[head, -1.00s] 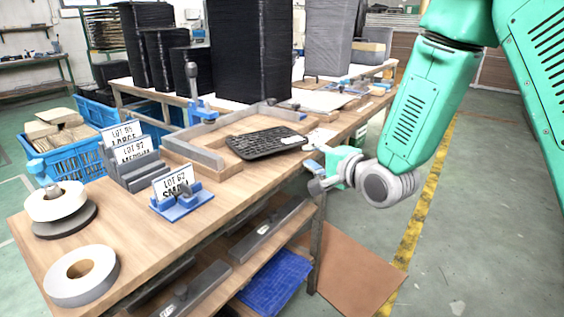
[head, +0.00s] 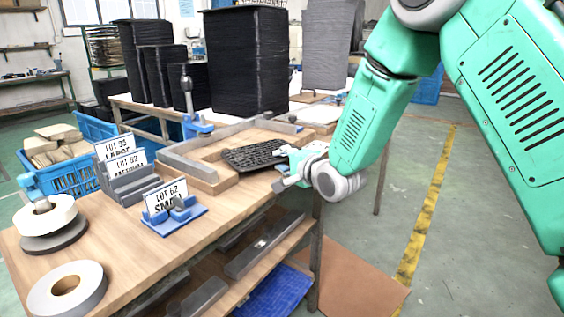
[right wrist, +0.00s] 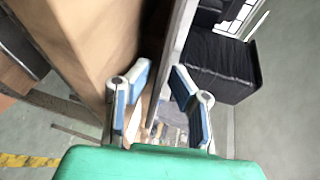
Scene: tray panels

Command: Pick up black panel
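The black panel (head: 252,156) is a thin, ribbed, dark sheet lying flat in a wooden, grey-edged frame (head: 203,172) on the workbench. My right gripper (head: 284,170) is at the panel's right end, close to it and above the bench's right edge. The head view does not show clearly whether it touches the panel. In the right wrist view my right gripper (right wrist: 161,92) has its two blue-and-white fingers spread apart, with nothing clearly held between them. I cannot make out the panel in that view. My left gripper is not in view.
Black wrapped stacks (head: 249,62) and a grey stack (head: 330,45) stand behind the frame. A blue clamp (head: 194,125) stands behind the frame. Lot-label holders (head: 176,214) and tape rolls (head: 66,288) occupy the left of the bench. The floor right of the bench is mostly open.

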